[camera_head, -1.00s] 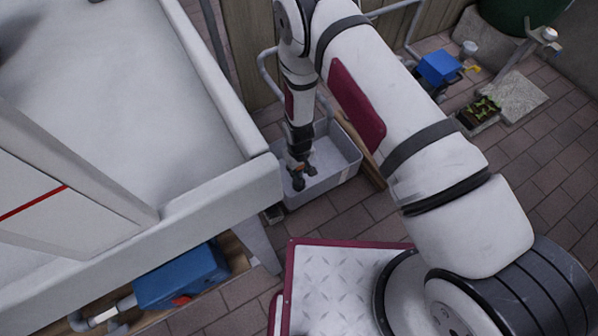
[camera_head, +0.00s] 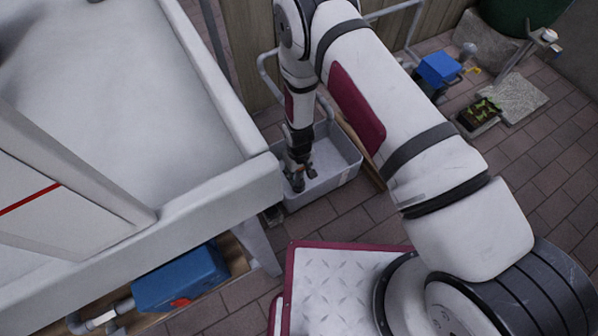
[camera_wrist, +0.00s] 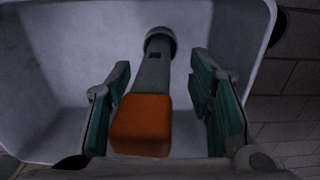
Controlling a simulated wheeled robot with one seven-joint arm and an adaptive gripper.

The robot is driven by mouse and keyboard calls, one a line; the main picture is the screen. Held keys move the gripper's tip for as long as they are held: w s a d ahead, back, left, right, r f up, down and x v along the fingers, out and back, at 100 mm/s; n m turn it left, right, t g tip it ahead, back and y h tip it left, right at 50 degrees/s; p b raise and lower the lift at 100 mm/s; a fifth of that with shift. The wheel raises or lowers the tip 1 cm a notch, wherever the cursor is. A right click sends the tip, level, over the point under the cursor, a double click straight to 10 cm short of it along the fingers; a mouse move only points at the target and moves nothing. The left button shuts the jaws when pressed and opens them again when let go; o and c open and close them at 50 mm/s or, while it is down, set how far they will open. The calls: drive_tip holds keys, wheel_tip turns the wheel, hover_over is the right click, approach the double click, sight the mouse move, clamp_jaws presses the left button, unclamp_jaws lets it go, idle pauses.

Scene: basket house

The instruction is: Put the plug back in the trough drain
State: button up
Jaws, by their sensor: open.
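A grey shaft with a round grey end and an orange block (camera_wrist: 142,125) at its near end lies in a pale grey tub in the wrist view. It looks like the plug, though I cannot be sure. My gripper (camera_wrist: 161,70) is open, its green-padded fingers on either side of the shaft and block, with gaps visible. In the head view my gripper (camera_head: 301,176) points down inside the tub (camera_head: 344,175), and the plug is not clear there. The large pale trough (camera_head: 185,90) fills the left; its drain is not visible.
A blue box-shaped unit (camera_head: 182,277) with grey pipes sits under the trough. A wooden fence (camera_head: 245,50) stands behind the tub. Another blue box (camera_head: 439,68), a seedling tray (camera_head: 480,112) and a stone slab (camera_head: 515,95) lie at the upper right. Brick paving (camera_head: 540,170) is open at the right.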

wheel_tip(320, 180, up, 12)
drive_tip(key=p, duration=0.5)
drive_tip(key=shift+r, duration=0.25)
drive_tip(key=w+d+r+m, duration=0.1)
drive_tip(key=w+d+r, duration=0.1)
drive_tip(key=r, duration=0.6)
drive_tip(key=w+d+r, duration=0.1)
drive_tip(key=r, duration=0.6)
drive_tip(key=s+d+r+m, duration=0.1)
drive_tip(key=s+d+r, duration=0.25)
drive_tip(key=r, duration=0.45)
drive_tip(key=s+d+r+m, duration=0.15)
drive_tip(key=d+r, duration=0.25)
drive_tip(key=r, duration=0.4)
drive_tip(key=s+d+r+m, duration=0.1)
drive_tip(key=s+d+r, duration=0.2)
drive_tip(key=r, duration=0.6)
drive_tip(key=s+d+r+m, duration=0.1)
drive_tip(key=s+d+r, duration=0.1)
drive_tip(key=s, duration=0.6)
drive_tip(key=s+d+r+m, duration=0.1)
drive_tip(key=s+d+r, duration=0.2)
drive_tip(key=s, duration=0.5)
drive_tip(key=s+d+r+m, duration=0.1)
drive_tip(key=s+d+r, duration=0.2)
drive_tip(key=s, duration=0.5)
drive_tip(key=shift+r, duration=0.7)
drive_tip(key=shift+s+d, duration=0.1)
drive_tip(key=shift+s, duration=0.1)
